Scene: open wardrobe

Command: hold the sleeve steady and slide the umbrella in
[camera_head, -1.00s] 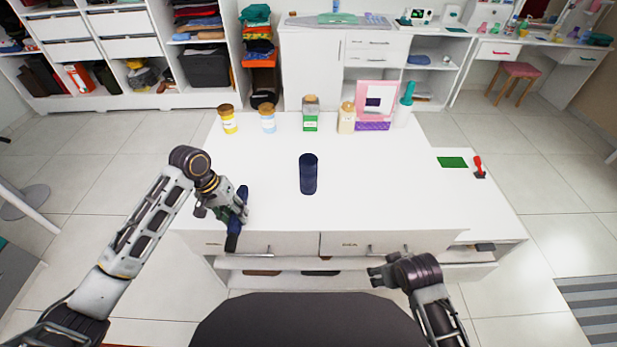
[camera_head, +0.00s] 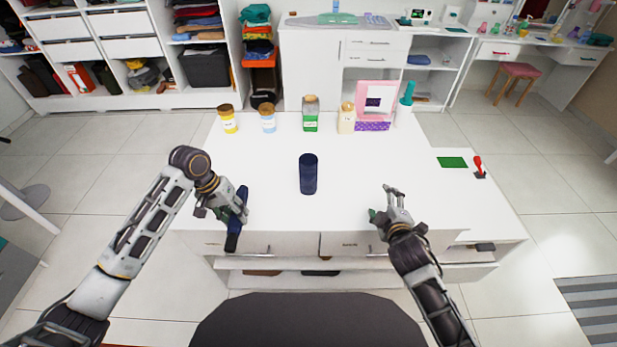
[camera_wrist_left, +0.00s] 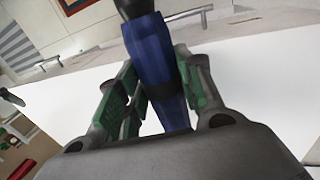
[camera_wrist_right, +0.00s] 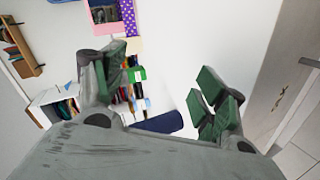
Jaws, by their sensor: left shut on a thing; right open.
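The umbrella (camera_head: 234,240) is folded, blue with a dark end, near the table's left front edge. My left gripper (camera_head: 238,212) is shut on the umbrella, which lies between its green pads in the left wrist view (camera_wrist_left: 160,65). My right gripper (camera_head: 393,192) is open and empty above the table's right front part, right of the sleeve and apart from it.
Several jars (camera_head: 310,115), a pink-framed box (camera_head: 373,92) and a teal-topped bottle (camera_head: 405,98) line the table's back. A green card (camera_head: 452,162) and a red-handled item (camera_head: 479,166) lie at the right. The table around the sleeve is clear.

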